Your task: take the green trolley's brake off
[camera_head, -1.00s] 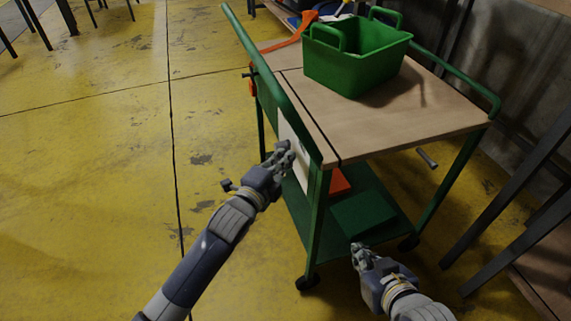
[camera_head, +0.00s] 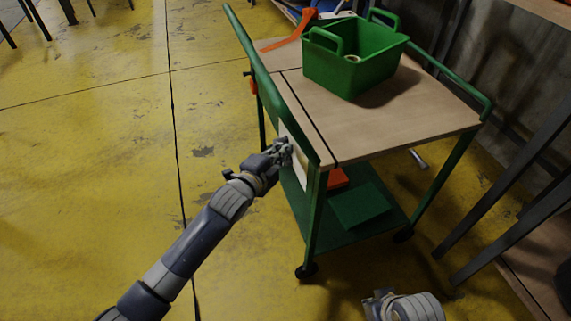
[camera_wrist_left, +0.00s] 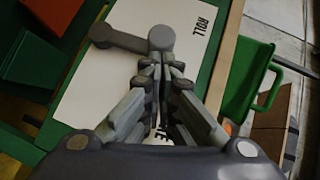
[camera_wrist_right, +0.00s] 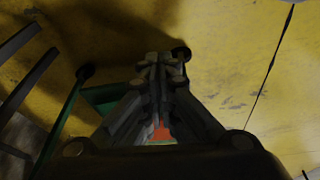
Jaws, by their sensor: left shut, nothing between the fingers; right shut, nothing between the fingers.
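The green trolley (camera_head: 312,215) has a white plate (camera_wrist_left: 100,85) on its near end, facing my left arm. The plate carries a grey lever (camera_wrist_left: 128,39) with a round pivot and a knob at its left end in the left wrist view. "ROLL" is printed right of the pivot; lower lettering is mostly hidden behind my fingers, with an "E" showing. My left gripper (camera_head: 287,150) is shut and empty, its fingertips (camera_wrist_left: 162,66) just below the pivot in the left wrist view; whether they touch it I cannot tell. My right gripper (camera_wrist_right: 160,62) is shut and empty, low beside the trolley.
A green tote (camera_head: 350,70) and an orange tool (camera_head: 292,32) are on the trolley's wooden top (camera_head: 400,125). A green box (camera_head: 360,205) lies on the lower shelf. Dark table legs (camera_head: 510,170) stand at the right. The yellow floor at the left is clear.

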